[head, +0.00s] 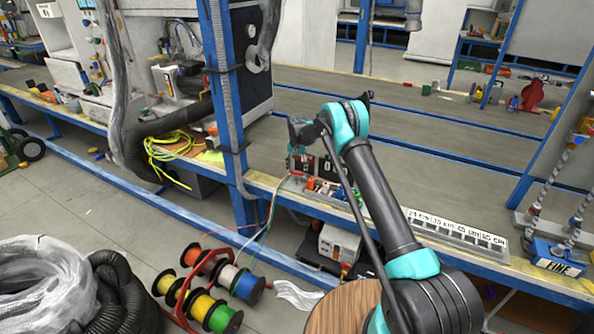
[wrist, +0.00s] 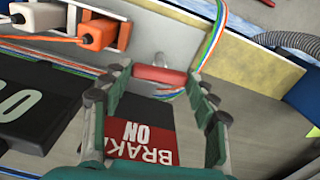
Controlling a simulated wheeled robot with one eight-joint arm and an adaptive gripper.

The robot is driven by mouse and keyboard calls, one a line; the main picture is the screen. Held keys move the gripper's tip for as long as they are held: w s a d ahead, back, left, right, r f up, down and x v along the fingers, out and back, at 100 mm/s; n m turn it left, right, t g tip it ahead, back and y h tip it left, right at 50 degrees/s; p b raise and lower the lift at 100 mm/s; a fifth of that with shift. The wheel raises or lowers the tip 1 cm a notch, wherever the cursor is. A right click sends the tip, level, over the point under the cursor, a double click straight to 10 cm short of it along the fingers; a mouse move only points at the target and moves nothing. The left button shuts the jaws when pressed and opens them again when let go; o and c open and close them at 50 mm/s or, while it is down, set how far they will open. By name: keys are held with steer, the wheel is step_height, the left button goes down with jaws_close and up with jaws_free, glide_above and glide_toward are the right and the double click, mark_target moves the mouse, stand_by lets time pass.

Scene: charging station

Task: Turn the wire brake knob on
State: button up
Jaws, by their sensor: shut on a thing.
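The wire brake knob (wrist: 160,75) is a red bar with a small pale post behind it, on a grey panel in the wrist view. Coloured wires (wrist: 211,45) run beside and below it. A black and red plate (wrist: 140,145) reading "BRAKE ON" lies nearer, partly covered by my gripper. My gripper (wrist: 157,78) has one finger on each side of the red bar and is shut on it, though the exact contact is hard to see. In the head view my gripper (head: 299,150) points down at the bench's front edge, and the knob is small there.
Orange and white connectors (wrist: 100,34) sit to the left of the knob. A blue post (head: 226,100) stands left of my arm. Wire spools (head: 210,290) lie on the floor. A labelled strip (head: 455,232) lies along the bench edge. The bench top (head: 430,130) behind is mostly clear.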

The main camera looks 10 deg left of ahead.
steer(key=shift+m, duration=0.6)
steer(key=o, duration=1.2)
steer(key=shift+c, duration=0.2)
step_height(320, 180, up, 12)
